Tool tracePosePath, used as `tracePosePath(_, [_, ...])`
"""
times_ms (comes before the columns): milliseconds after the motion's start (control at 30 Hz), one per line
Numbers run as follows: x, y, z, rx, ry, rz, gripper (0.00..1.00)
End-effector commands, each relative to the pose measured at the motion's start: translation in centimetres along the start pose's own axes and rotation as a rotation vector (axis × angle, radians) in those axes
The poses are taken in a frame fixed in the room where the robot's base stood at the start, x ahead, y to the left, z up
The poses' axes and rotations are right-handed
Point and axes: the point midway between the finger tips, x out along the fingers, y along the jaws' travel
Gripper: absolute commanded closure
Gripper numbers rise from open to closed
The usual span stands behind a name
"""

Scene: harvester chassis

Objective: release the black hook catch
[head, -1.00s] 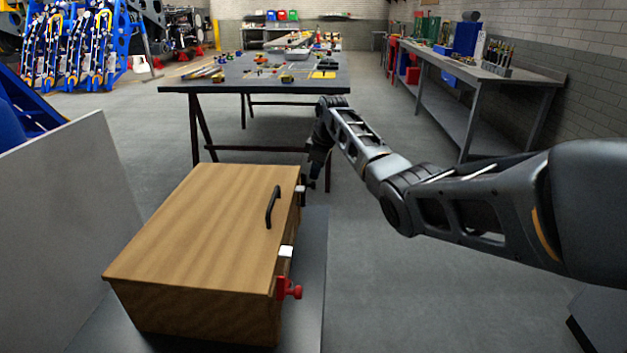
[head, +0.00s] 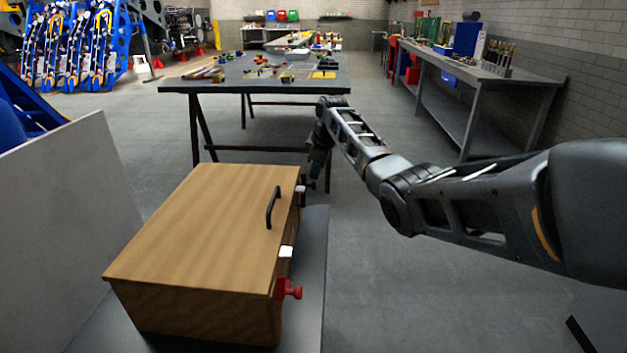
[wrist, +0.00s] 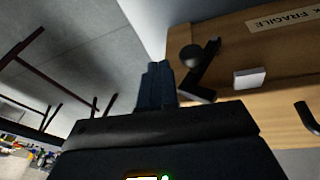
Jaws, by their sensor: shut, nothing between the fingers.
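The wooden box (head: 205,225) has its lid down. In the wrist view, the black hook catch (wrist: 207,68) is on the box's side wall, with a round black knob (wrist: 191,55) at one side. A white block (wrist: 249,78) sits beside the hook, with a visible gap between them. My gripper (wrist: 157,68) is shut and empty, its fingertips just left of the hook and knob; whether they touch cannot be told. In the head view my gripper (head: 314,181) is small, at the box's far right corner, and the hook is hard to make out there.
A red catch (head: 288,289) and a white block (head: 286,251) are on the near right side of the box. A black handle (head: 273,207) stands on the lid. A white panel (head: 65,215) stands left. Open floor lies to the right.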

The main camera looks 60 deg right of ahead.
Motion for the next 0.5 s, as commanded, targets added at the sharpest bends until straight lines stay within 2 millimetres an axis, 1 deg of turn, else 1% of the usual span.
tracePosePath(267, [-0.02,-0.02,0.0,0.0,0.0,0.0,1.0])
tracePosePath(500, [-0.16,-0.55,0.08,0.0,0.0,-0.001,1.0])
